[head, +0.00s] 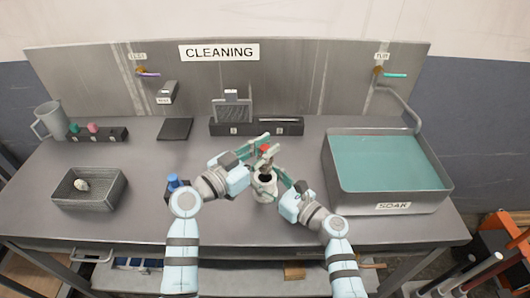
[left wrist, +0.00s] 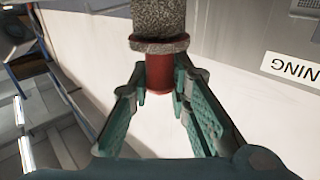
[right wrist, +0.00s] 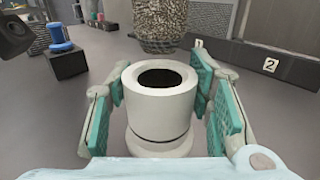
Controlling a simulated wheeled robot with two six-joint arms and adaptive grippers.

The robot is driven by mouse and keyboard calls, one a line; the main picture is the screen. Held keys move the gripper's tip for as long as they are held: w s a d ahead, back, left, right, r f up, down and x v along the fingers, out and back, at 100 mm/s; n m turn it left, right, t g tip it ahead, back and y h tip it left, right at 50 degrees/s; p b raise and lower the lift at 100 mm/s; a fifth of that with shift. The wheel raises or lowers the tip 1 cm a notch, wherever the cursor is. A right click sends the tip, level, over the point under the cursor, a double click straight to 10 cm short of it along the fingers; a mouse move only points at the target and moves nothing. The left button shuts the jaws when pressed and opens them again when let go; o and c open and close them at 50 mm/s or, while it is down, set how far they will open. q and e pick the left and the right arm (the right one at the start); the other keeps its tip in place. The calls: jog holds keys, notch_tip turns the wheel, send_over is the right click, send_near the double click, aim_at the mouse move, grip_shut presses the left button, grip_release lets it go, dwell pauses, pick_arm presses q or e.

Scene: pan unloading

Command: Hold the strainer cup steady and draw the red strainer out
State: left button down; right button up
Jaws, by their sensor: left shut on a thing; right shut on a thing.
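The red strainer (head: 265,149) has a red grip and a speckled mesh body. My left gripper (head: 258,146) is shut on its red grip (left wrist: 159,72); the mesh (left wrist: 160,18) extends beyond the fingers. The pale strainer cup (head: 265,188) stands upright on the counter, with a dark open mouth. My right gripper (head: 266,178) is shut around the cup, with a finger on each side (right wrist: 160,85). In the right wrist view the mesh (right wrist: 160,25) shows above the cup (right wrist: 158,115), clear of its rim. The cup's inside is dark.
A soak basin (head: 335,175) of teal liquid stands at right. A grey tray (head: 66,201) with a pale lump is at left. A blue-topped item (head: 172,180) stands near my left arm. A numbered rack (head: 222,128) and a dark pad (head: 175,129) lie behind.

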dwell(0.3)
jog(key=o, duration=1.3)
jog(key=v, duration=1.2)
